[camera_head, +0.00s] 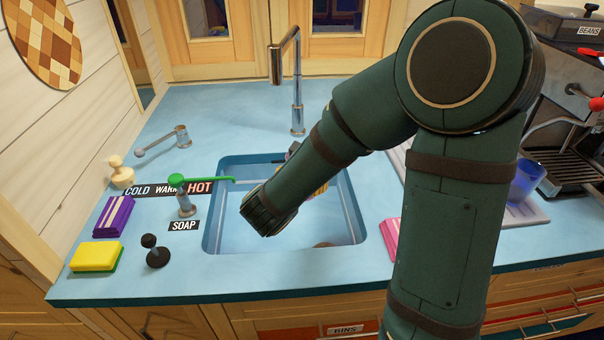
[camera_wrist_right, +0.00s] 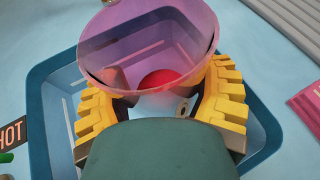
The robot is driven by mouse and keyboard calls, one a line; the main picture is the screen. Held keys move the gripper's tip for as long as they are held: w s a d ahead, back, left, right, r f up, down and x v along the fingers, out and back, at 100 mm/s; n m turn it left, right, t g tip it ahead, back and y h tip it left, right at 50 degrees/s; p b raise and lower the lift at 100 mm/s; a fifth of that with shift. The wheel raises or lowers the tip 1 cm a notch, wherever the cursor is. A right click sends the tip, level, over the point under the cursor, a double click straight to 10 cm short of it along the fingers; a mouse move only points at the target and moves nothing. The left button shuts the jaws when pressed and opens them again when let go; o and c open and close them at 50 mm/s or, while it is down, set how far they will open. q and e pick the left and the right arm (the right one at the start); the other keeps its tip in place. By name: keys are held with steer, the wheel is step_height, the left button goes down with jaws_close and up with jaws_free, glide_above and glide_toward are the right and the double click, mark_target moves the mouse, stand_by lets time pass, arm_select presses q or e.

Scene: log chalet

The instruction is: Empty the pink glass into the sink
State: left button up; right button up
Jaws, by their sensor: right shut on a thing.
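The pink glass (camera_wrist_right: 150,35) is translucent and held between the yellow fingers of my right gripper (camera_wrist_right: 165,98) in the right wrist view. A red round thing (camera_wrist_right: 172,78) shows in or through the glass; I cannot tell which. The blue sink (camera_wrist_right: 40,100) lies beneath the glass and gripper. In the head view, the sink (camera_head: 214,225) is in the middle of the counter. My right arm reaches over it and hides the glass and most of the gripper (camera_head: 318,190). My left gripper is not in view.
A tall faucet (camera_head: 297,90) stands behind the sink. A blue glass (camera_head: 526,180) and coffee machine (camera_head: 565,140) stand on the right.

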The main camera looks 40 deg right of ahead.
steer(key=shift+s+d+f+n+g, duration=0.1)
steer(key=shift+s+f+n+g, duration=0.15)
steer(key=shift+f, duration=0.3)
steer(key=shift+s+a+f+n+g, duration=0.1)
steer(key=shift+s+f+n+g, duration=0.05)
steer(key=shift+f+n+g, duration=0.3)
steer(key=shift+s+d+f+n+g, duration=0.1)
steer(key=shift+s+f+n+g, duration=0.1)
steer(key=shift+f, duration=0.4)
steer(key=shift+r+p, duration=0.15)
steer(key=shift+p, duration=0.35)
steer(key=shift+s+d+r+n+g+p, duration=0.1)
steer(key=shift+s+n+g+p, duration=0.45)
steer(key=shift+p, duration=0.95)
steer(key=shift+s+d+n+g+p, duration=0.1)
steer(key=shift+n+g+p, duration=0.7)
steer(key=shift+p, duration=0.65)
steer(key=shift+s+n+g+h+p, duration=0.15)
steer(key=shift+n+g+h+p, duration=0.35)
steer(key=shift+p, duration=0.75)
steer(key=shift+n+g+h+p, duration=0.3)
steer(key=shift+n+g+p, duration=0.75)
steer(key=shift+g+p, duration=0.15)
steer(key=shift+n+p, duration=0.3)
steer(key=shift+p, duration=0.45)
steer(key=shift+w+f+n+g+h+p, duration=0.35)
steer(key=shift+n+g+p, duration=0.3)
steer(key=shift+p, duration=0.55)
steer(key=shift+s, duration=0.1)
steer(key=shift+r, duration=0.1)
